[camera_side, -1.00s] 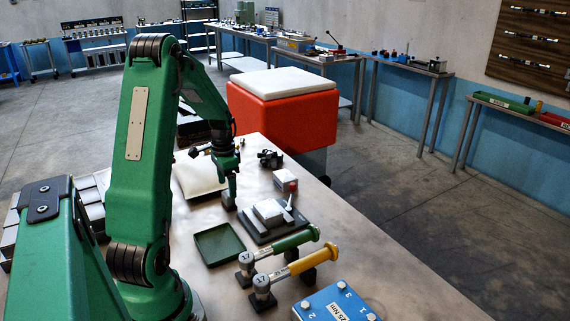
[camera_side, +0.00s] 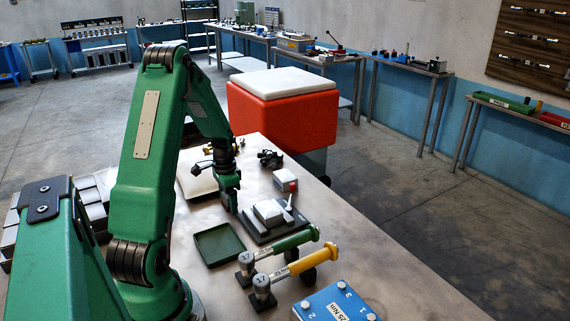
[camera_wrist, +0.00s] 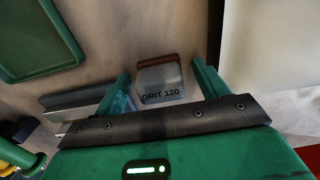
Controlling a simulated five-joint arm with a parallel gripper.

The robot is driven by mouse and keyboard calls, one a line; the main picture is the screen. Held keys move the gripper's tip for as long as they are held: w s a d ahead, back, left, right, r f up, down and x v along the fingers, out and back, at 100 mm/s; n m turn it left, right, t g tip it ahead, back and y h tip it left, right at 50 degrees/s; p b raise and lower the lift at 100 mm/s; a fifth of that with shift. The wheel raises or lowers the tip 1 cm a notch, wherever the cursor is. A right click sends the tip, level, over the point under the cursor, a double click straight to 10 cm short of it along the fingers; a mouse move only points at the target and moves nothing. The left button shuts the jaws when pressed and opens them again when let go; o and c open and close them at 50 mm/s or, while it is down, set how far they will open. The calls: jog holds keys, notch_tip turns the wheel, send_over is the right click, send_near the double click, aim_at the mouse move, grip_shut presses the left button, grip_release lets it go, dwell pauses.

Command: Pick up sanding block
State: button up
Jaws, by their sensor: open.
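The sanding block (camera_wrist: 160,83) is a small grey block marked "GRIT 120" with a reddish-brown far edge. In the wrist view it lies between my gripper's two green fingers (camera_wrist: 161,72), with a visible gap on each side. I cannot tell whether the fingertips are level with it or above it. In the side view my gripper (camera_side: 230,203) points down over the metal table, between the green tray and the pale pad. The block is not clearly visible there, hidden by the gripper. My gripper is open and empty.
The green tray (camera_side: 197,258) lies in front of the gripper. A grey vise-like fixture (camera_side: 268,214) stands close to its right. Green- and yellow-handled tools (camera_side: 302,263) are nearer the camera. A pale pad (camera_side: 188,182) lies behind, and a small white-and-red box (camera_side: 285,181) at right.

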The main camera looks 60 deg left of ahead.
dwell(0.4)
jog(key=c, duration=1.1)
jog(key=shift+r, duration=0.1)
jog(key=shift+r, duration=0.75)
jog(key=r, duration=0.2)
jog(key=d+r, duration=0.1)
jog(key=shift+w, duration=0.25)
jog(key=w+d+r, duration=0.3)
jog(key=d+r, duration=0.3)
jog(key=d, duration=0.4)
jog(key=shift+w+r, duration=0.15)
jog(key=shift+r, duration=0.05)
